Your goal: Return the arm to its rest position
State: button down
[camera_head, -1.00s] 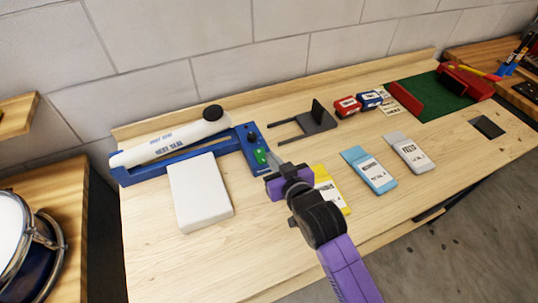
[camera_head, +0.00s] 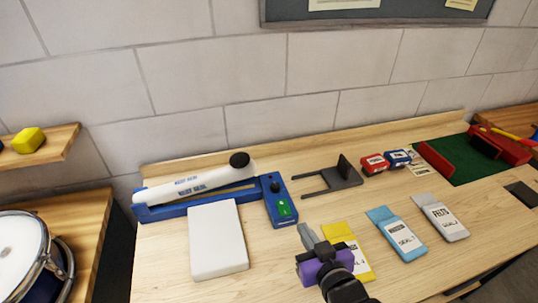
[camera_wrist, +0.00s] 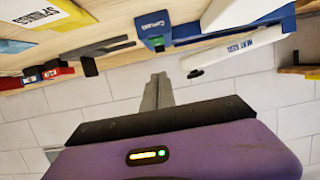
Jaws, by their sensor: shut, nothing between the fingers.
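My gripper (camera_head: 310,238) is over the front middle of the bench in the head view, in front of the blue heat sealer's control box (camera_head: 280,203) and beside the yellow packet (camera_head: 345,240). Its grey fingers are together and hold nothing. In the wrist view the shut fingers (camera_wrist: 157,92) point toward the wall and the bench, which appears upside down along the top. My purple and black arm comes in from the bottom edge of the head view.
The white-armed heat sealer (camera_head: 195,186) and a white block (camera_head: 218,245) stand left of my gripper. Blue (camera_head: 398,236) and grey (camera_head: 442,219) packets lie to the right. Behind are a dark grey stand (camera_head: 335,178), red (camera_head: 375,164) and blue (camera_head: 397,158) boxes. A drum (camera_head: 25,255) stands far left.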

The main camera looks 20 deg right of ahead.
jog(key=s+r+t, duration=0.3)
jog(key=s+r, duration=0.2)
jog(key=s+f+g+b, duration=0.1)
jog(key=s+f+b, duration=0.1)
jog(key=s, duration=1.1)
jog(key=s+f+g+b, duration=0.1)
jog(key=s+f+b, duration=0.1)
jog(key=s, duration=1.2)
jog(key=shift+s+d+f+g+b, duration=0.3)
jog(key=shift+f+b, duration=0.1)
jog(key=shift+f, duration=0.35)
